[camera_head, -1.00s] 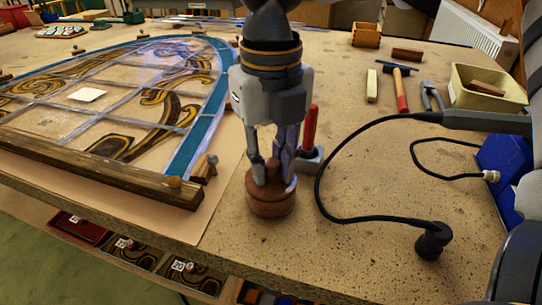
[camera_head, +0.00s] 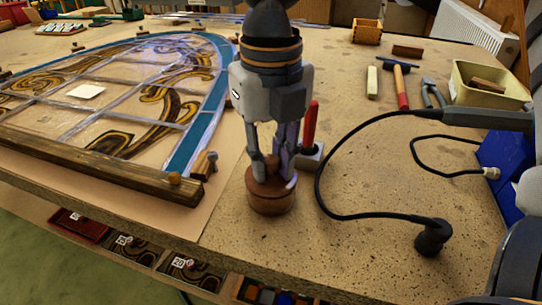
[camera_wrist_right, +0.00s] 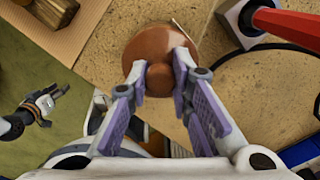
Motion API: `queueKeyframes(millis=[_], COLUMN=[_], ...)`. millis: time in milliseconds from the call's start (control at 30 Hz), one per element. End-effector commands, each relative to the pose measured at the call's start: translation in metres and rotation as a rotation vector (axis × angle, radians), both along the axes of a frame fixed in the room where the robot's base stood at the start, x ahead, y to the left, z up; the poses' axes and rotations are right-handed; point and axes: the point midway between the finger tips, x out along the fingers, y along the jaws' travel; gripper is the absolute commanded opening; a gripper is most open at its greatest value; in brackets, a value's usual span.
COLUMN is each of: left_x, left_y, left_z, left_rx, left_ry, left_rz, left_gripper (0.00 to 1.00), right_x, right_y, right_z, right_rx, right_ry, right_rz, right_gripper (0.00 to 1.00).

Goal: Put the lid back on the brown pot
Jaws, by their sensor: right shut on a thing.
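The brown pot (camera_head: 271,207) stands upright near the front edge of the bench. Its brown lid (camera_head: 266,187) is at the pot's mouth, looking level, with no clear gap between them. My right gripper (camera_head: 272,172) points down from above, its two fingers shut on the lid's round knob. In the right wrist view the knob (camera_wrist_right: 160,79) sits between the fingertips (camera_wrist_right: 159,72), and the lid's disc (camera_wrist_right: 160,42) hides most of the pot. My left gripper (camera_wrist_right: 45,105) shows small at the left of the right wrist view, away from the pot; its finger opening is unclear.
A red-handled tool in a grey block (camera_head: 310,155) stands close behind and right of the pot. A black cable (camera_head: 322,200) loops to its right. The leaded panel (camera_head: 110,100) with its wooden batten (camera_head: 100,170) lies left.

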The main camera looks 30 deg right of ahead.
Motion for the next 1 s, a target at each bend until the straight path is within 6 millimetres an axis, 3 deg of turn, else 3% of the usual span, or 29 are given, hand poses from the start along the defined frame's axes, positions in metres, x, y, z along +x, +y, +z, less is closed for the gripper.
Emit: queueKeyframes(millis=[800,833,900,933,1000], left_x=[0.0,0.0,0.0,0.0,0.0], left_y=[0.0,0.0,0.0,0.0,0.0], left_z=[0.0,0.0,0.0,0.0,0.0], left_rx=[0.0,0.0,0.0,0.0,0.0], left_ry=[0.0,0.0,0.0,0.0,0.0], left_rz=[0.0,0.0,0.0,0.0,0.0], left_gripper=[0.35,0.35,0.35,0.35,0.35], right_x=[0.0,0.0,0.0,0.0,0.0], right_y=[0.0002,0.0002,0.0001,0.0001,0.0001], right_z=[-0.0026,-0.0026,-0.0027,-0.0027,-0.0027], right_rx=[0.0,0.0,0.0,0.0,0.0], right_ry=[-0.001,-0.001,-0.001,-0.001,-0.001], right_rz=[0.0,0.0,0.0,0.0,0.0], right_gripper=[0.0,0.22,0.38,0.43,0.43])
